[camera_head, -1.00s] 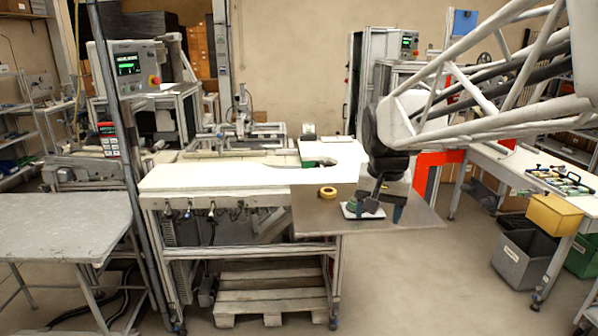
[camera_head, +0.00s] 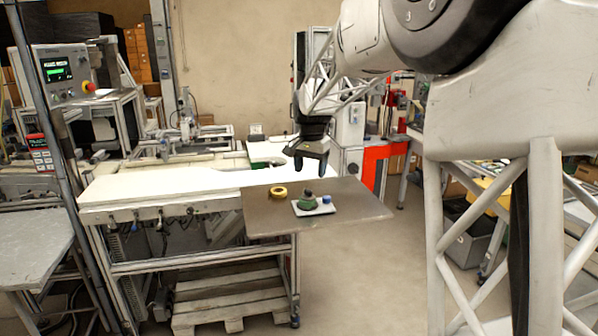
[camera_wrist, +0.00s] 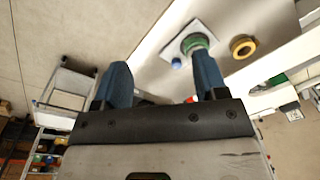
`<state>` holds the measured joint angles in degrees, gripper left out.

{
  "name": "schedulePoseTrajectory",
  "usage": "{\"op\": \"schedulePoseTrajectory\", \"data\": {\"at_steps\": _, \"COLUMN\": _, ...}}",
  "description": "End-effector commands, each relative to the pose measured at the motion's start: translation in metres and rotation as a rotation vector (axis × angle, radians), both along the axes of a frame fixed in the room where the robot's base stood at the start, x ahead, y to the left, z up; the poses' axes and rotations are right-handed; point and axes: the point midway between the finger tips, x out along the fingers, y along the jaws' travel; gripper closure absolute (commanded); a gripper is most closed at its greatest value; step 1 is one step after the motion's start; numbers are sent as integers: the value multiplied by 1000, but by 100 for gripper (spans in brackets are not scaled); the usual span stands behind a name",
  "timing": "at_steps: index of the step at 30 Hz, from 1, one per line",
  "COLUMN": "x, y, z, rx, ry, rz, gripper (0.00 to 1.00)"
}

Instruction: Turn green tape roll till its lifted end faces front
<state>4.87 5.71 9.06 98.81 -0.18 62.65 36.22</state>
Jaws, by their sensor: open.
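The green tape roll (camera_head: 306,204) sits on a small white tray (camera_head: 327,209) on the brown board at the table's right end. A dark piece shows on top of the roll; which way its lifted end points is too small to tell. The roll also shows in the wrist view (camera_wrist: 194,43), partly behind a fingertip. My gripper (camera_head: 310,166) is above and behind the tray, apart from it, with nothing between its fingers. In the wrist view its two blue fingers (camera_wrist: 158,80) are spread wide.
A yellow tape roll (camera_head: 278,191) lies left of the tray, and it also shows in the wrist view (camera_wrist: 243,46). A small blue item (camera_head: 327,199) stands on the tray beside the green roll. The brown board (camera_head: 360,207) is bare to the right and ends in open edges.

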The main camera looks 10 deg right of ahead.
Motion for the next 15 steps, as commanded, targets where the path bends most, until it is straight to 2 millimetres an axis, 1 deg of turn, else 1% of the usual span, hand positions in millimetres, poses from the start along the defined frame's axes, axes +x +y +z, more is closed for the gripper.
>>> {"op": "schedulePoseTrajectory", "data": {"at_steps": 1, "x": 14, "y": -3, "z": -6, "rx": 2, "ry": 6, "rz": -17, "gripper": 34}}
{"op": "schedulePoseTrajectory", "data": {"at_steps": 3, "x": 31, "y": -7, "z": -11, "rx": 4, "ry": 12, "rz": -44, "gripper": 34}}
{"op": "schedulePoseTrajectory", "data": {"at_steps": 8, "x": 69, "y": -16, "z": -27, "rx": 8, "ry": 25, "rz": -102, "gripper": 34}}
{"op": "schedulePoseTrajectory", "data": {"at_steps": 15, "x": 123, "y": -30, "z": -56, "rx": 13, "ry": 45, "rz": -189, "gripper": 34}}
